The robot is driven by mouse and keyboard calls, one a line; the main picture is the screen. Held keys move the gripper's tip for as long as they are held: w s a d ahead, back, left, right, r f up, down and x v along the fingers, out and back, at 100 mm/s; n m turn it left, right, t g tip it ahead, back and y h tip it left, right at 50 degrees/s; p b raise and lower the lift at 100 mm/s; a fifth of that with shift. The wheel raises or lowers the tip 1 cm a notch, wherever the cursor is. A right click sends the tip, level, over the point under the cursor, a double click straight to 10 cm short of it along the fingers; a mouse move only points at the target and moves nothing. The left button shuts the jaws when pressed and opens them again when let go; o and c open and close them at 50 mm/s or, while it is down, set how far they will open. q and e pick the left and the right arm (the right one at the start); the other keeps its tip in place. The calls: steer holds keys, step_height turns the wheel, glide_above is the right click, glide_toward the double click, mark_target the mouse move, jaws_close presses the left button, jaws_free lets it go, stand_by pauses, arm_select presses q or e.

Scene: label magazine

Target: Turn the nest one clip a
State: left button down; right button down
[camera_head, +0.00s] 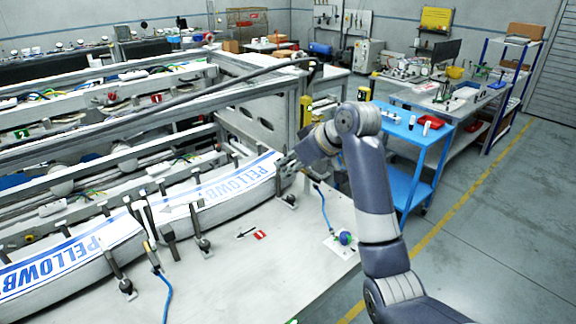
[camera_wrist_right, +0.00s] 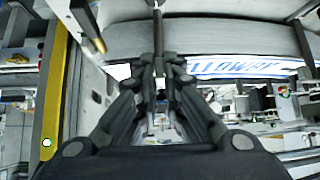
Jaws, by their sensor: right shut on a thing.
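Two curved stacks of white labels with blue "PELLOWB…" print lie along the magazine, a right stack (camera_head: 240,187) and a left stack (camera_head: 75,255). Dark clips with round feet stand along their front edge, among them one clip (camera_head: 203,243) by the right stack and another (camera_head: 124,284) by the left. My right gripper (camera_head: 284,166) is at the right end of the right stack. In the right wrist view its fingers (camera_wrist_right: 159,72) close on a dark upright clip handle (camera_wrist_right: 158,35). I cannot read which clip this is. My left gripper is not in view.
A red number plate (camera_head: 260,235) and a black arrow mark the pale table top (camera_head: 235,275). Blue cables run near the clips, one to a small round knob (camera_head: 345,237). A blue cart (camera_head: 412,130) stands behind my right arm. Rails (camera_head: 100,135) lie behind the stacks.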

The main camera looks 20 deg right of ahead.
stand_by(0.3)
steer(key=c, duration=1.7)
jaws_free()
steer(key=shift+w+f, duration=0.1)
steer(key=shift+w, duration=0.05)
steer(key=v, duration=1.2)
steer(key=shift+d, duration=0.1)
